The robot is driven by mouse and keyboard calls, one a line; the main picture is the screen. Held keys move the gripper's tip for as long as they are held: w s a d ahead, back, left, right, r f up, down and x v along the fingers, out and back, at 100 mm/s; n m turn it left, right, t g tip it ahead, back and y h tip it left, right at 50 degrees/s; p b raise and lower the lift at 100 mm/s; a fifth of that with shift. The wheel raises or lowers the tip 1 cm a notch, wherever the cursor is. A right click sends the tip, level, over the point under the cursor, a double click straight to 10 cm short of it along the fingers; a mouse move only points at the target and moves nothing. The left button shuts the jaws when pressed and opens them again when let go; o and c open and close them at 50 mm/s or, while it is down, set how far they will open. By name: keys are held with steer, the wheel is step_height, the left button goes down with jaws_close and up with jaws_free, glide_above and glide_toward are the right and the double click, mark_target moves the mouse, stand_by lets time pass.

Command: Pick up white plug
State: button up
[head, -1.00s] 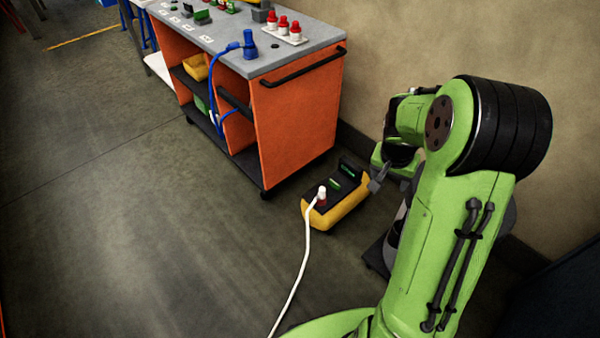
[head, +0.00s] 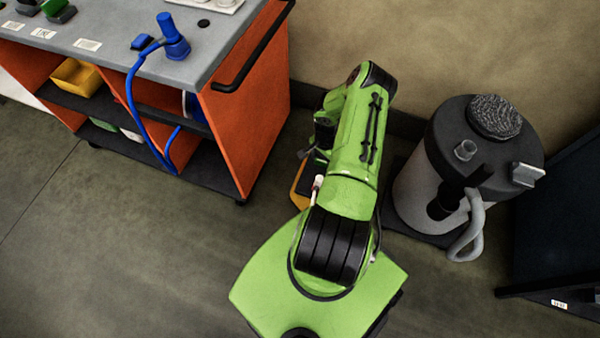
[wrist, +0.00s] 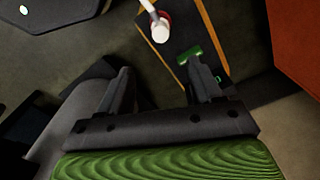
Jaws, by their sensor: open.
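The white plug (wrist: 160,30) shows at the top of the wrist view, with a red band and a white cable running off the top edge. It stands on the dark top of a yellow-sided box (wrist: 219,38). In the head view only a small part of the plug (head: 318,182) shows beside my arm, which hides most of the box (head: 297,196). My gripper (wrist: 163,82) is open and empty. The plug lies beyond the fingertips in the wrist picture, apart from them.
A green part (wrist: 191,53) lies on the box close to my right finger. An orange cart (head: 245,110) with a blue plug (head: 172,38) stands at left. A grey canister (head: 420,185) stands at right. Open floor (head: 120,250) lies at lower left.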

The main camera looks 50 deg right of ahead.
mark_target(320, 178)
step_height(320, 178, down, 11)
steer(key=b, duration=0.4)
steer(key=shift+a, duration=0.1)
step_height(320, 178, down, 6)
steer(key=b, duration=0.3)
steer(key=shift+r, duration=0.35)
steer(key=c, duration=1.1)
step_height(320, 178, up, 11)
steer(key=p, duration=0.5)
steer(key=shift+f, duration=0.2)
steer(key=shift+r+p, duration=0.95)
steer(key=shift+r, duration=0.3)
